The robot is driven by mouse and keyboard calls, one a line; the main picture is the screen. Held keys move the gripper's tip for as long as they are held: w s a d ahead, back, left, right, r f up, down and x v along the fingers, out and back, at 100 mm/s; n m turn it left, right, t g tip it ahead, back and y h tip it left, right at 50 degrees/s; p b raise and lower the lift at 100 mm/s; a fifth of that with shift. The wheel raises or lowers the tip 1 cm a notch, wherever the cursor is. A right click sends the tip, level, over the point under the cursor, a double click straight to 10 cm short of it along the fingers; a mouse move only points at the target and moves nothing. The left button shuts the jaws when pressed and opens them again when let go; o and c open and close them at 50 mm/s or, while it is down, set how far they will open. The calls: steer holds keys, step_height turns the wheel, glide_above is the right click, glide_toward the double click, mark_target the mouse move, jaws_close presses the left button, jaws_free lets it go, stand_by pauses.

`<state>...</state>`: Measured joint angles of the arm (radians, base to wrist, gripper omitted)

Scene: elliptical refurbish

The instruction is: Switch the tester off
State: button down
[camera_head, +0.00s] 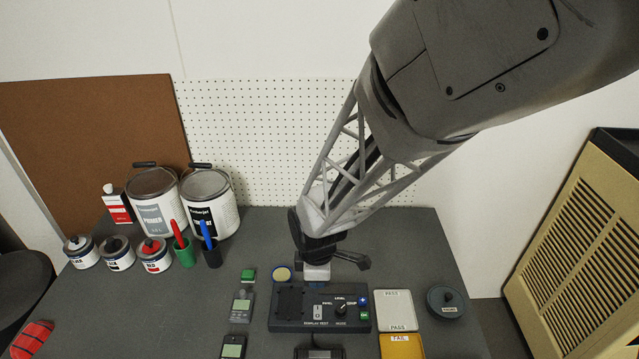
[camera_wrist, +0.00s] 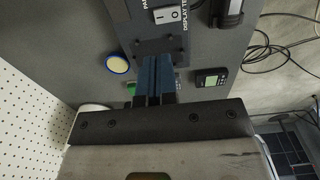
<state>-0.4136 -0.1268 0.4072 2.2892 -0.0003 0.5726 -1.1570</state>
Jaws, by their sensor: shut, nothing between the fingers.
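The tester is a dark box (camera_head: 322,323) at the front middle of the bench, with "DISPLAY TEST" lettering, a level knob and a panel switch. Its white rocker switch (camera_head: 318,311) also shows at the top of the wrist view (camera_wrist: 166,15), marked with a line and a circle. I cannot tell which side is pressed. My gripper (camera_wrist: 156,62) is shut and empty, its dark blue fingers over the plate with screws, beside the rocker and apart from it in the picture. In the head view my arm reaches down behind the tester and the fingertips are not clear.
Right are a white PASS tray (camera_head: 396,312), a yellow FAIL tray (camera_head: 402,345) and a dark round pot (camera_head: 446,302). Paint cans (camera_head: 210,204) stand back left.

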mark_target(317, 313)
steer(key=shift+f, duration=4.95)
steer(key=shift+f, duration=0.2)
steer(key=shift+s, duration=0.2)
steer(key=shift+s+r, duration=0.3)
steer(key=shift+s, duration=0.25)
steer(key=shift+r, duration=0.1)
step_height(317, 313, up, 14)
steer(key=shift+w, duration=0.1)
